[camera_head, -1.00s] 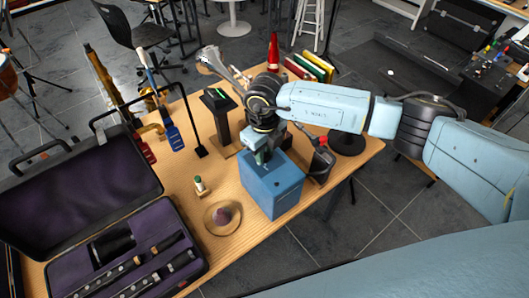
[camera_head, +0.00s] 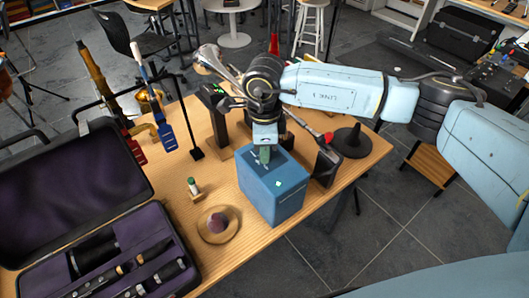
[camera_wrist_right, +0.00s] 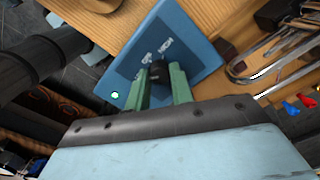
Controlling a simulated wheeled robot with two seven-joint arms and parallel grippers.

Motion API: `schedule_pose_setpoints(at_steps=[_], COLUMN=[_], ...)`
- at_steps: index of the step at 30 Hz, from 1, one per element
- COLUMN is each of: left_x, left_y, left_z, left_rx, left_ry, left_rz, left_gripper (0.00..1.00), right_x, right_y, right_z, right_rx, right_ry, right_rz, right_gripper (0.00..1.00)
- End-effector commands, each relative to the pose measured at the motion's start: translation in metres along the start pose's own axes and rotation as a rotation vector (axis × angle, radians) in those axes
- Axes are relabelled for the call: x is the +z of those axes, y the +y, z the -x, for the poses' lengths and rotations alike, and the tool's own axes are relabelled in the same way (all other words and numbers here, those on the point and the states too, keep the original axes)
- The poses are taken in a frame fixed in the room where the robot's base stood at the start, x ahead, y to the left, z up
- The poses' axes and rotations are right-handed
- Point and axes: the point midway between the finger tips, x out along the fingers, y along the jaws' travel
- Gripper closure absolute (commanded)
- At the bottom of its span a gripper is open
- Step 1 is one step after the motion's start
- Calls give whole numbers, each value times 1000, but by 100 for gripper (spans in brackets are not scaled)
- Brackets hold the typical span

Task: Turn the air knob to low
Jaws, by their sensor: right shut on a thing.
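The blue box (camera_head: 272,203) stands upright near the right front edge of the wooden table. Any LOW mark is not readable. My right gripper (camera_head: 264,154) reaches down onto the box top. In the right wrist view, its green fingers (camera_wrist_right: 162,80) are shut on the knob, one on each side. The knob's pointer direction cannot be made out. My left gripper is not in view.
A dark stand (camera_head: 326,165) is close right of the box, with a black cone-shaped base (camera_head: 351,141) beyond it.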

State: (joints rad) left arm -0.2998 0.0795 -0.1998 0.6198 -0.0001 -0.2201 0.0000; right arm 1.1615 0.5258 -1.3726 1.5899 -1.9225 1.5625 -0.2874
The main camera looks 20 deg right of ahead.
Motion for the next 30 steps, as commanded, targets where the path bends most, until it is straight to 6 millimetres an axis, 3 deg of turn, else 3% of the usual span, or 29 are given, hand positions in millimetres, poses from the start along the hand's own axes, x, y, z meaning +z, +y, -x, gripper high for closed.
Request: schedule_pose_setpoints(at_steps=[22,23,27,30], left_x=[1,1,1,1], left_y=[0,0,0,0], left_z=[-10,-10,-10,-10], left_rx=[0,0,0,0], left_ry=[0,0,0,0], left_rz=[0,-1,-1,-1], left_gripper=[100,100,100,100], right_x=[0,0,0,0], right_y=[0,0,0,0], right_z=[1,1,1,1], right_rx=[-1,-1,-1,-1], right_ry=[-1,-1,-1,-1], right_rz=[95,95,94,94], right_gripper=[100,76,58,55])
